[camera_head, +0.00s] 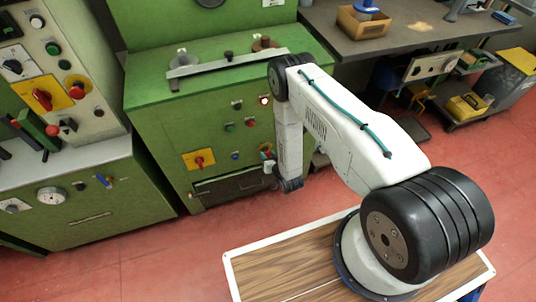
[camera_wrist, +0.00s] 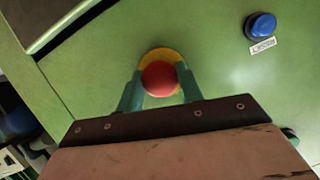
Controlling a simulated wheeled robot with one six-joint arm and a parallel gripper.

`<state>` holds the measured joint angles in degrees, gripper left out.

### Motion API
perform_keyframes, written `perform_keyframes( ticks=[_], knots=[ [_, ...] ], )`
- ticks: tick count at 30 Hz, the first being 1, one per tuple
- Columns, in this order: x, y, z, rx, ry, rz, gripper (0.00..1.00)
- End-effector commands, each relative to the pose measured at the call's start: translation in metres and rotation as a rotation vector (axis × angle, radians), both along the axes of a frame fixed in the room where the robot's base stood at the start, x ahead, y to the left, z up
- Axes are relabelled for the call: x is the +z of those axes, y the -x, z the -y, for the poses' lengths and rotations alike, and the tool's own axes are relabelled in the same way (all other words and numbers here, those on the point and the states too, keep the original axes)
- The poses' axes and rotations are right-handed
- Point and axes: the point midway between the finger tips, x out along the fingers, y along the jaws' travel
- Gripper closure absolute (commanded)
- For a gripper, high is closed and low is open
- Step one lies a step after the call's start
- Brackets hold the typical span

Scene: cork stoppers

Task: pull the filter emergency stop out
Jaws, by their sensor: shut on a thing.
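The emergency stop is a red round knob (camera_wrist: 159,79) on a yellow ring, on a green panel in the wrist view. My gripper (camera_wrist: 160,77) has one green finger on each side of the knob and is shut on it. In the head view my gripper (camera_head: 267,156) is at the front face of the green machine (camera_head: 223,178), at the right of its lower panel. The knob is mostly hidden there by my gripper and wrist. I cannot tell from these views how far the knob stands out.
A blue button (camera_wrist: 262,26) with a small label sits right of the knob in the wrist view. A yellow plate with a red rotary switch (camera_head: 199,160) and several small buttons are left of my gripper. A dark hatch (camera_head: 231,187) is below. A workbench (camera_head: 415,37) stands behind right.

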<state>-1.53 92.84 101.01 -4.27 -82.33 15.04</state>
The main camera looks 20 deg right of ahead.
Motion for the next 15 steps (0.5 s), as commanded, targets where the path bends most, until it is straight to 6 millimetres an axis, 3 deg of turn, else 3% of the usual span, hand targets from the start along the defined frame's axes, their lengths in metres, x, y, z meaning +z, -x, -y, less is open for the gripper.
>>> perform_keyframes(
  ticks=[5, 6, 8, 15],
  knots=[
    [-0.0013, 0.0038, 0.0, 0.001, 0.0, -0.006, 1.0],
    [-0.0014, 0.004, 0.0, 0.001, 0.0, -0.006, 0.58],
    [-0.0015, 0.0042, 0.0, 0.001, 0.0, -0.006, 0.41],
    [-0.0011, 0.003, 0.0, 0.0, 0.0, -0.005, 0.41]
  ],
)
